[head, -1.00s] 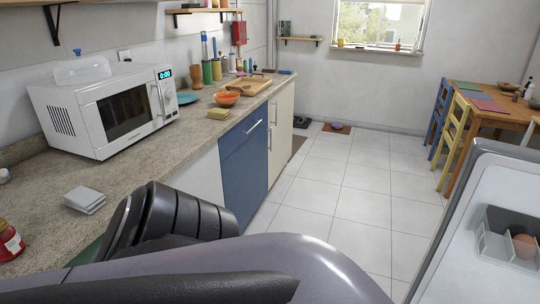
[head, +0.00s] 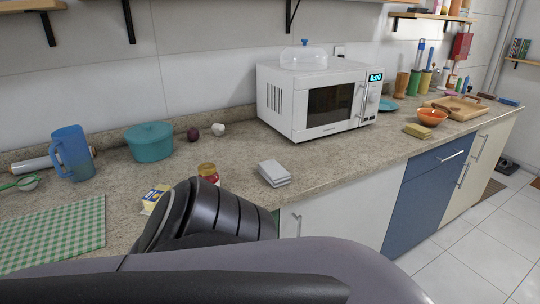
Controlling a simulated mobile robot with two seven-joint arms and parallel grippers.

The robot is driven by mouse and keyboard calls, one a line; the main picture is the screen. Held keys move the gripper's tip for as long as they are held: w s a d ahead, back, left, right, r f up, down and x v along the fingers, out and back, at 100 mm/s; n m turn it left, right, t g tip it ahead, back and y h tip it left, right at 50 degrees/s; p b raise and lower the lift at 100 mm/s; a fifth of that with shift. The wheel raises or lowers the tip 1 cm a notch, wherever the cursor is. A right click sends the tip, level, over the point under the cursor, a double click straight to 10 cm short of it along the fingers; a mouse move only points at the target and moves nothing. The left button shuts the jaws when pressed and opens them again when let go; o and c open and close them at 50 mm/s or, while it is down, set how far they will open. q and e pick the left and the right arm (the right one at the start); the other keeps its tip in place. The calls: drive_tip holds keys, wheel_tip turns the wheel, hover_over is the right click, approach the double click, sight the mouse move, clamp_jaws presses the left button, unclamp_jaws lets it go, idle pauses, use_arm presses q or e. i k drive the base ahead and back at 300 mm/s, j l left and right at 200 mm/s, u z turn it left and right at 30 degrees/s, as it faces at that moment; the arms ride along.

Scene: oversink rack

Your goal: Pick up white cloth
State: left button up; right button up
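A folded white cloth (head: 275,172) lies on the speckled countertop (head: 330,165), in front of the microwave and close to the counter's front edge. It looks like a small flat stack with nothing on top of it. Neither of my grippers shows in the head view. A grey and black part of my own arm fills the bottom of the picture, just in front of the cloth, and hides part of the counter edge.
The microwave (head: 325,100) stands behind the cloth. A red-labelled jar (head: 208,173) is just left of it. A butter pack (head: 154,197), teal pot (head: 149,142), blue mug (head: 71,153) and green checked mat (head: 55,232) are further left. Bare counter lies right of the cloth.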

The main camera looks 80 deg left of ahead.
sight(276, 174)
drive_tip(key=u, duration=3.9)
